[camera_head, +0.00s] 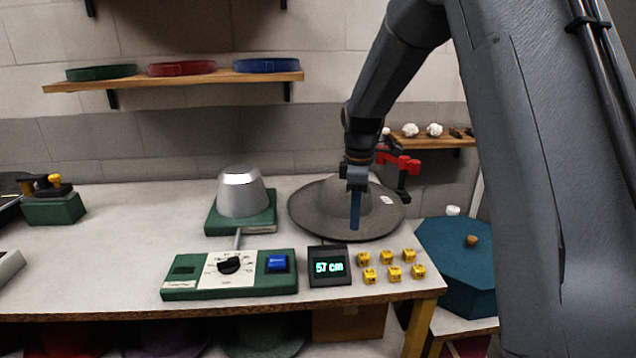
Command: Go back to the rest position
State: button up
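My gripper (355,222) points down over the wide grey hat (310,212), which lies on the table right of the middle. The gripper's wrist and fingers hide part of the hat's crown. The fingers line up in this view and look like one blue bar, so I cannot tell whether they are apart or closed, or whether they touch the hat. I see nothing hanging from them. My arm reaches in from the upper right.
A metal hat form (240,195) on a green base stands left of the hat. In front are a green control box (228,283), a "57 cm" display (329,267) and several yellow cubes (390,265). A teal octagonal box (462,275) stands right. Red clamp-like thing (402,164) is behind.

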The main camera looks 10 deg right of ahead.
jog(key=s+m, duration=0.2)
jog(key=s, duration=0.2)
jog(key=s+m, duration=0.2)
jog(key=s, duration=0.2)
jog(key=s+d+m, duration=0.1)
jog(key=s+m, duration=0.1)
jog(key=s, duration=0.2)
jog(key=shift+s+d+f+m, duration=0.1)
jog(key=shift+f+m, duration=0.05)
jog(key=shift+m, duration=0.25)
jog(key=s+f+m+t, duration=0.1)
jog(key=s+f+m, duration=0.1)
jog(key=s+m, duration=0.6)
jog(key=s+d, duration=0.1)
jog(key=s, duration=0.5)
jog(key=shift+s+f, duration=0.15)
jog(key=shift+s, duration=0.25)
